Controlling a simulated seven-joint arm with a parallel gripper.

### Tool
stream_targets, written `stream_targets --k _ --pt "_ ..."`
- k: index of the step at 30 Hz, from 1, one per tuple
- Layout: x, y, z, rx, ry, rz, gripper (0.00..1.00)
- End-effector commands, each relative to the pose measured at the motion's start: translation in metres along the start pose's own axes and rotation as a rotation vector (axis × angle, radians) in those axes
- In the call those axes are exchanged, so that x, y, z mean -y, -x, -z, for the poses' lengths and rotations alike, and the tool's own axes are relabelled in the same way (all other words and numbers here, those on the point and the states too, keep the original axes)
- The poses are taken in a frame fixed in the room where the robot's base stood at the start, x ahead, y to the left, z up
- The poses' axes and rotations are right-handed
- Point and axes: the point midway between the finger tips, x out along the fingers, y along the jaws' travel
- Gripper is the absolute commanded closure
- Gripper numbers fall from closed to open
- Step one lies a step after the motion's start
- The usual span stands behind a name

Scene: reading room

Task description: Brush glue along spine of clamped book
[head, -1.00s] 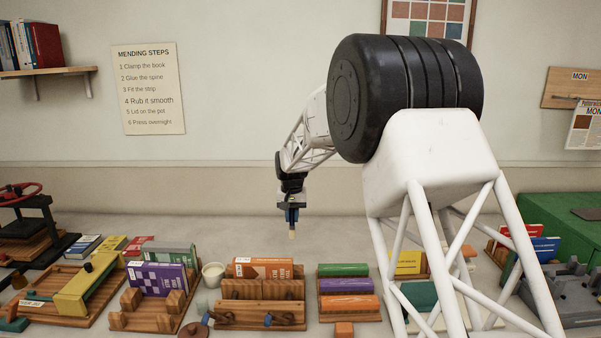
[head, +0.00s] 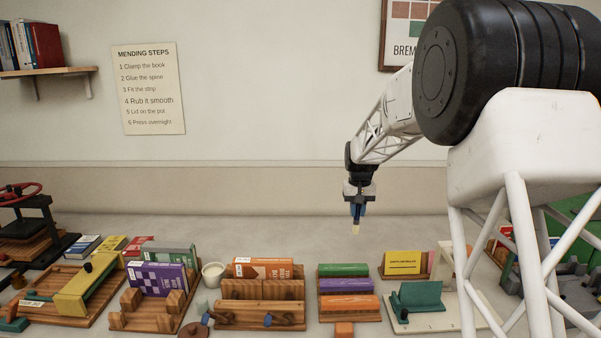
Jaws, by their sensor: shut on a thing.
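My gripper (head: 358,199) is shut on a brush (head: 356,226), whose blue handle and pale tip point down. It hangs in the air well above the table, right of the wooden clamp (head: 260,312) and above the book rack. An orange and white book (head: 258,268) stands upright at the back of the clamp; whether the jaws grip it is hard to tell. A pale pot (head: 213,275) stands just left of that book. The brush touches nothing.
A purple book (head: 158,280) stands in a wooden holder to the left. Green, purple and orange books lie in a rack (head: 346,312). A teal piece (head: 416,296) and a yellow book (head: 404,262) stand right of it. The table behind these rows is clear.

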Motion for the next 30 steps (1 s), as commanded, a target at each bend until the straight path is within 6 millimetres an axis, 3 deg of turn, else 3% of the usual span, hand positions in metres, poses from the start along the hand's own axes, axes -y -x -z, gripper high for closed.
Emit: stream_targets --k 11,17,23,30 --pt "0.004 0.0 0.0 0.0 0.001 0.0 1.0" --pt "0.023 0.002 0.001 0.0 0.003 0.0 1.0" --pt "0.065 0.005 0.001 0.0 0.004 0.0 1.0" --pt "0.134 0.009 -0.004 0.0 0.005 0.0 1.0"
